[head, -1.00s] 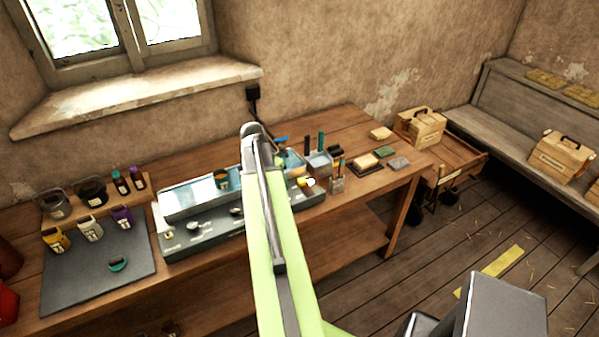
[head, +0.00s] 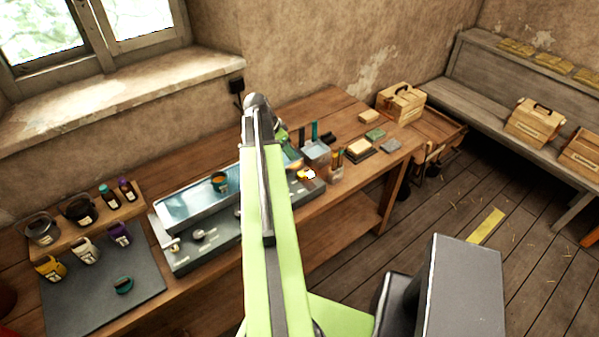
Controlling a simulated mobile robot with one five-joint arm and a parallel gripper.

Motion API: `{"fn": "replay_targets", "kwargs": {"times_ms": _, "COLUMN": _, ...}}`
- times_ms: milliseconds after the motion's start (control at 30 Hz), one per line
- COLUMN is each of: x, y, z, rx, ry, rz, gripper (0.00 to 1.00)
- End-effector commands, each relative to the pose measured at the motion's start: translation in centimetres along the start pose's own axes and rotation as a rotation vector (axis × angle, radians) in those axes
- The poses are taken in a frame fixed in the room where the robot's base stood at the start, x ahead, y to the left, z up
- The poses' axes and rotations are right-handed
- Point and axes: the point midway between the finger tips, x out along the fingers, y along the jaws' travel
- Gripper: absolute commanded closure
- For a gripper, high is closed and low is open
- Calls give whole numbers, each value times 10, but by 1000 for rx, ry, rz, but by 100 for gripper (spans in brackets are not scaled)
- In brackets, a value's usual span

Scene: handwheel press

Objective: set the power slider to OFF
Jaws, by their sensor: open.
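The long grey control panel (head: 215,250) lies along the front of the workbench, below a pale blue tray. A small light block (head: 172,244) at its left end may be the power slider; its setting and labels are too small to read. A round knob (head: 197,236) sits just right of it. A yellow and red control with a white part (head: 306,175) is at the panel's right end. My green arm crosses in front of the panel and hides its middle. My gripper is not clearly seen; it is hidden behind my arm.
The blue tray (head: 175,212) holds a teal and orange cup (head: 219,182). A dark mat (head: 100,295) with several small bottles lies left. Pen holders, blocks and a wooden box (head: 400,103) stand right. A window ledge (head: 120,100) overhangs behind.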

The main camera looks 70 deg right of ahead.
Motion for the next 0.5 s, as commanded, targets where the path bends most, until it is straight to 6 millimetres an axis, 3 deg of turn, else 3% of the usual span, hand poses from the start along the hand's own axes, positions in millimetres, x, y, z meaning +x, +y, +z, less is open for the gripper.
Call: {"fn": "replay_targets", "kwargs": {"times_ms": 500, "x": 104, "y": 4, "z": -5, "rx": 15, "ry": 0, "rz": 5, "gripper": 51}}
